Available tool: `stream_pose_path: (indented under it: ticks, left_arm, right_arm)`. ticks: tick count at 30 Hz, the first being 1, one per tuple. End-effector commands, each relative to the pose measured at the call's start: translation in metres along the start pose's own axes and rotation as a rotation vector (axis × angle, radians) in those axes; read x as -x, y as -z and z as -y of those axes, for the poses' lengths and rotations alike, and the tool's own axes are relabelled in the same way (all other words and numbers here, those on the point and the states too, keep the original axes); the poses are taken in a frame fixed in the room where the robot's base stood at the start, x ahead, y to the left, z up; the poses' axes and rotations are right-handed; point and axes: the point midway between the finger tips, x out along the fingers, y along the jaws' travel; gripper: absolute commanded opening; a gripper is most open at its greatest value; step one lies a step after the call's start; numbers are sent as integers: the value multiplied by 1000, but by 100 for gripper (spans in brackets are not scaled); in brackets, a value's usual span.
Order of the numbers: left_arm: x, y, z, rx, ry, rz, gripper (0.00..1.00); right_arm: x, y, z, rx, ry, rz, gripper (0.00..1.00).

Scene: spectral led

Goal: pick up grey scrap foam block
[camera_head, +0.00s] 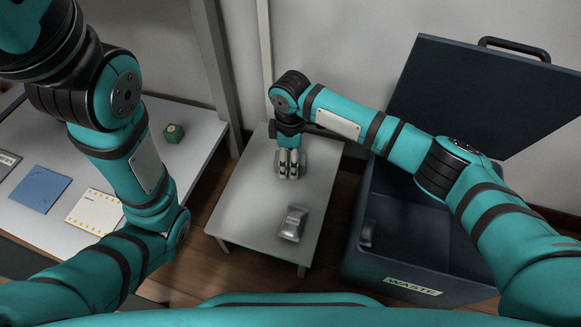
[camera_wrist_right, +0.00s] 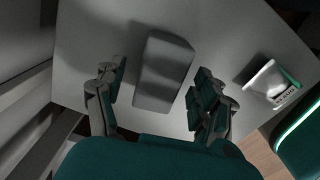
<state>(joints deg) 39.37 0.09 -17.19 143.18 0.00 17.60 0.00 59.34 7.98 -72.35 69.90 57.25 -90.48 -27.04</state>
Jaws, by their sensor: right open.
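The grey scrap foam block (camera_wrist_right: 163,72) is a plain grey box on the small table. In the right wrist view it lies between the two fingers of my right gripper (camera_wrist_right: 155,82), with a gap on each side. In the head view my right gripper (camera_head: 289,165) points down over the far part of the table and hides most of the block (camera_head: 305,164). The gripper is open and empty. I cannot tell its exact height over the tabletop. My left arm shows at the left in the head view, but its gripper is out of frame.
A small grey labelled item (camera_head: 293,223) lies nearer on the small table (camera_head: 240,210). An open dark waste bin (camera_head: 410,284) stands to the right. A white table (camera_head: 205,125) at left holds a green cube (camera_head: 174,133), a blue square (camera_head: 40,188) and a cream card (camera_head: 95,212).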

Motion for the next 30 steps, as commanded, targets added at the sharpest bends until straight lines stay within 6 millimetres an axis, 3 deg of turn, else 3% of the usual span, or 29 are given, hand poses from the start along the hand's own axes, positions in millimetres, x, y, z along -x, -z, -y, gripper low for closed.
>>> stream_pose_path:
  ticks: [8,18,30]
  left_arm:
    - [-2,2,-1,-1,-3,-8,72]
    - [-2,3,-1,-1,-3,-9,72]
    - [-6,2,0,0,-3,-12,72]
  right_arm:
    - [-2,0,0,-1,-1,0,70]
    - [-2,0,0,0,-1,0,29]
    - [2,0,0,0,0,0,28]
